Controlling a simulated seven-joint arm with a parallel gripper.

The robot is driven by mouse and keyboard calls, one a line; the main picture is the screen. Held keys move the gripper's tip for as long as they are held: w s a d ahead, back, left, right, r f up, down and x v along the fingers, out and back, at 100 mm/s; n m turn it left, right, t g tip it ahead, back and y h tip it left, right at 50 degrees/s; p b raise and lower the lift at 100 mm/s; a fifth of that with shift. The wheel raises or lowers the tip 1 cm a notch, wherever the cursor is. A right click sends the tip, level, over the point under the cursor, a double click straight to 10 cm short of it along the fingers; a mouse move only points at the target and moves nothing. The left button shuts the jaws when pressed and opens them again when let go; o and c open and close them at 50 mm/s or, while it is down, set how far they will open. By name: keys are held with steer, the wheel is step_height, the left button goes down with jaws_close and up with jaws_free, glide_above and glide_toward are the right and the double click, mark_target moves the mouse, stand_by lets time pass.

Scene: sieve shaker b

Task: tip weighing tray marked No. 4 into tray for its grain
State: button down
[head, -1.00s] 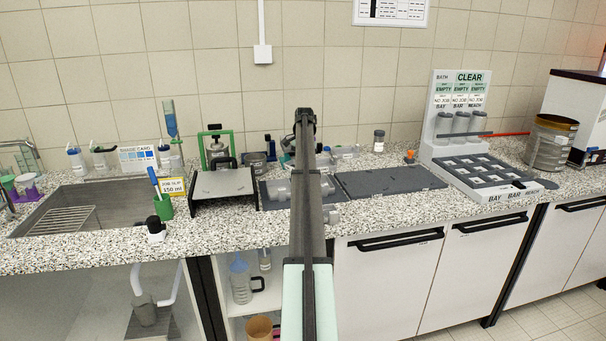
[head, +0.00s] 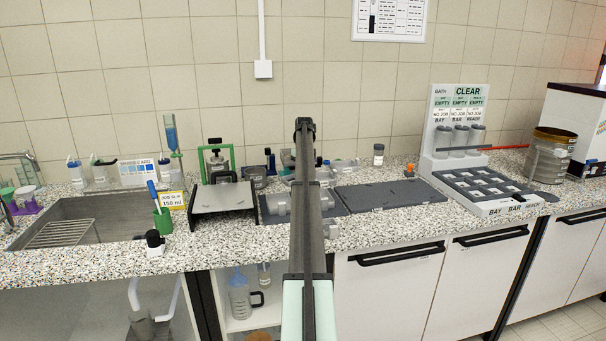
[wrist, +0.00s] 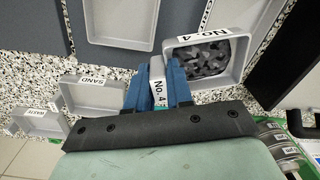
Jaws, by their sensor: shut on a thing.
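In the wrist view, the blue fingers of my gripper (wrist: 158,88) are shut on a narrow grey piece labelled No. 4 (wrist: 157,72). A grey tray with dark lumpy grain (wrist: 239,75) lies just right of the fingers, with a No. 4 label on it. Another No. 4 label (wrist: 206,14) shows above that tray. I cannot tell how the held piece joins the trays beside it. A pale, empty-looking tray (wrist: 92,22) lies above the fingers. A tray labelled SAND (wrist: 92,81) is to their left. In the head view, my arm hides the gripper.
A smaller labelled tray (wrist: 38,122) is at the wrist view's left edge. In the head view, a dark mat (head: 395,195) lies right of my arm, then a white bay rack (head: 492,209). A sink (head: 115,218) is left. A tall tin (head: 549,158) stands at right.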

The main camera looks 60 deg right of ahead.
steer(key=shift+a+n, duration=0.15)
steer(key=shift+n, duration=0.35)
steer(key=shift+w+a+r+h, duration=0.1)
steer(key=shift+a+h, duration=0.3)
steer(key=shift+h, duration=0.05)
steer(key=shift+w+a+r+h, duration=0.1)
steer(key=shift+a+h, duration=0.3)
steer(key=shift+h, duration=0.05)
steer(key=a+h, duration=0.1)
steer(key=a+g+h, duration=0.1)
steer(key=w+a+r+h, duration=0.1)
steer(key=shift+g+h, duration=0.3)
steer(key=shift+g, duration=0.1)
steer(key=a+r+h, duration=0.1)
steer(key=h, duration=0.2)
steer(key=shift+w+a+r+g, duration=0.3)
steer(key=shift+a+r+g, duration=0.05)
steer(key=shift+r+g, duration=0.05)
steer(key=a+h, duration=0.1)
steer(key=a+r+g+h, duration=0.1)
steer(key=h, duration=0.1)
steer(key=shift+w+r, duration=0.15)
steer(key=shift+w, duration=0.25)
steer(key=w+a+g+h, duration=0.2)
steer(key=a+g+h, duration=0.1)
steer(key=a+h, duration=0.3)
steer(key=shift+w+a+h, duration=0.15)
steer(key=shift+a+h, duration=0.15)
steer(key=shift+h, duration=0.8)
steer(key=shift+r, duration=0.1)
